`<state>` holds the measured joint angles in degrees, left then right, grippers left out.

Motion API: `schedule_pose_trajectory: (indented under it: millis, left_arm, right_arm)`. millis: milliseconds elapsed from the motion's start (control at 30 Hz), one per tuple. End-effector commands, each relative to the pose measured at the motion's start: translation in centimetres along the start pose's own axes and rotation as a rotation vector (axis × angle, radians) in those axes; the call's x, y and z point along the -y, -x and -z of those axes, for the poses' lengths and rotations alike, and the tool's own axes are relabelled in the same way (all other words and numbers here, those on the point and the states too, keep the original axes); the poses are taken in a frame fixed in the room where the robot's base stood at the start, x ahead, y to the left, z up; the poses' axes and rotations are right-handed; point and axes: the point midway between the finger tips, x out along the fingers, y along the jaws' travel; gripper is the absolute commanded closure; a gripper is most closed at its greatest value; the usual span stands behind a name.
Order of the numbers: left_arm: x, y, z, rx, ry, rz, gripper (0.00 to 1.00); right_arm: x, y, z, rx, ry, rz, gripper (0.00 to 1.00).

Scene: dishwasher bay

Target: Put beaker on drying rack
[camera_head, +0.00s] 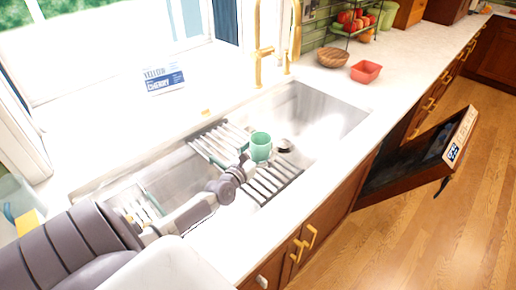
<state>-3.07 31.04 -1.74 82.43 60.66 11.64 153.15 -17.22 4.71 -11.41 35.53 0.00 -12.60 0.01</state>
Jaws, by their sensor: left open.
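The green beaker (261,146) is upright over the sink, at the right edge of the slatted drying rack (213,147). The rack lies across the sink, and its slats also show in front of the beaker. My left gripper (245,163) is open, just left and in front of the beaker. The arm and gripper hide part of the rack. I cannot tell whether the fingers touch the beaker or whether the beaker rests fully on the slats. My right gripper is out of view.
The sink's right basin (325,110) is empty. Gold faucets (258,60) stand behind it. A red bowl (366,71), a wooden bowl (332,57) and a fruit stand (352,20) are further right. The dishwasher door (420,160) hangs open.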

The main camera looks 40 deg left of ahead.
Motion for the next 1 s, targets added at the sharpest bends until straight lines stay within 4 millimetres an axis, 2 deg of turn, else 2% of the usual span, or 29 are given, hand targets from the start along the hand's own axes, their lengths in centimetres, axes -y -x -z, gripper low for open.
schedule_pose_trajectory:
  millis: [100,167,600,800,1000]
  left_arm:
    - [0.0,0.1,-0.6,0.000,0.000,0.000,0.05]
    - [0.1,1.0,0.0,-0.004,0.001,0.001,0.05]
    - [0.0,9.9,0.0,-0.002,0.000,0.001,0.05]
    - [0.0,11.8,-0.2,0.000,-0.001,0.000,0.05]
    - [0.0,12.1,-0.3,0.000,0.000,0.000,0.05]
  right_arm:
    - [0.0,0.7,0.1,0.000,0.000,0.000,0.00]
    - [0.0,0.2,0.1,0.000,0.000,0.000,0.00]
    - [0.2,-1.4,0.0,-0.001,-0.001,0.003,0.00]
    - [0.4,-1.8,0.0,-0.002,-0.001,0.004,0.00]
    - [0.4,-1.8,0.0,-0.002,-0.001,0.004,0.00]
